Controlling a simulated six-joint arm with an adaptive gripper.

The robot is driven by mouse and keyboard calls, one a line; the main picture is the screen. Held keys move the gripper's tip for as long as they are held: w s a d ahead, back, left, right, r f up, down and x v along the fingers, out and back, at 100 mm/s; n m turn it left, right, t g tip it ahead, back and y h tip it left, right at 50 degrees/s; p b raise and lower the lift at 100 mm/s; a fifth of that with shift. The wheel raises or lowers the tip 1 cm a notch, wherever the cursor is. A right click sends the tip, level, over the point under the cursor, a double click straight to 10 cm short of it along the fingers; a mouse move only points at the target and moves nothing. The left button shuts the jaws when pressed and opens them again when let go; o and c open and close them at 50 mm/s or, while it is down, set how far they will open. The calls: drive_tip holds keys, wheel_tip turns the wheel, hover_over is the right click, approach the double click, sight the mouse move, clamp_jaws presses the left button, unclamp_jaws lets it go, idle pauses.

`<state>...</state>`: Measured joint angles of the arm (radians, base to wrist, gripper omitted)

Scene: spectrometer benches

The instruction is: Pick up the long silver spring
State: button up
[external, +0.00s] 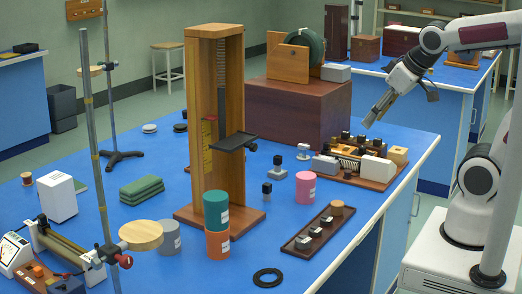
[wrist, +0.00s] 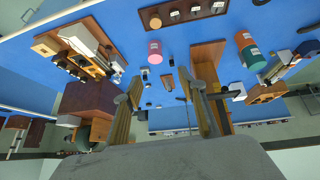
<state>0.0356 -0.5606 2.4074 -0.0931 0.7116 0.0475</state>
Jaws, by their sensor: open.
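A tall wooden stand (external: 235,110) rises from the middle of the blue bench. A long thin grey coil, which looks like the silver spring (external: 221,68), hangs upright inside its open frame, above a small red marker and a black shelf (external: 235,142). The stand also shows in the wrist view (wrist: 207,62), partly behind a finger; I cannot make out the spring there. My gripper (external: 377,112) is open and empty, in the air above the bench's right part, well to the right of the stand. Its two fingers stand apart in the wrist view (wrist: 165,92).
A large brown box (external: 295,110) carrying a wooden-framed wheel stands behind and right of the stand. Teal and orange cylinders (external: 217,243) stand close in front. An instrument on a wooden board (external: 350,165) lies below my gripper. A pink cylinder (external: 305,187) stands between.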

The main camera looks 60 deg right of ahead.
drive_tip(key=w+d+f+t, duration=0.1)
drive_tip(key=w+d, duration=0.2)
drive_tip(key=w, duration=0.7)
drive_tip(key=w+d+f+n+t, duration=0.1)
drive_tip(key=w+d+t, duration=0.1)
drive_tip(key=w, duration=0.8)
drive_tip(key=w+d+f+t, duration=0.1)
drive_tip(key=w+d, duration=0.2)
drive_tip(key=w, duration=0.7)
drive_tip(key=w+f+y, duration=0.1)
drive_tip(key=w+f, duration=0.4)
drive_tip(key=f, duration=0.2)
drive_tip(key=w+f+n+t+y, duration=0.1)
drive_tip(key=w+f+y, duration=0.1)
drive_tip(key=w+f, duration=0.3)
drive_tip(key=w+f+n+t+y, duration=0.1)
drive_tip(key=w+f, duration=0.4)
drive_tip(key=f, duration=0.3)
drive_tip(key=shift+a+f+y, duration=0.25)
drive_tip(key=shift+f+y, duration=0.05)
drive_tip(key=shift+f, duration=0.1)
drive_tip(key=shift+x, duration=1.3)
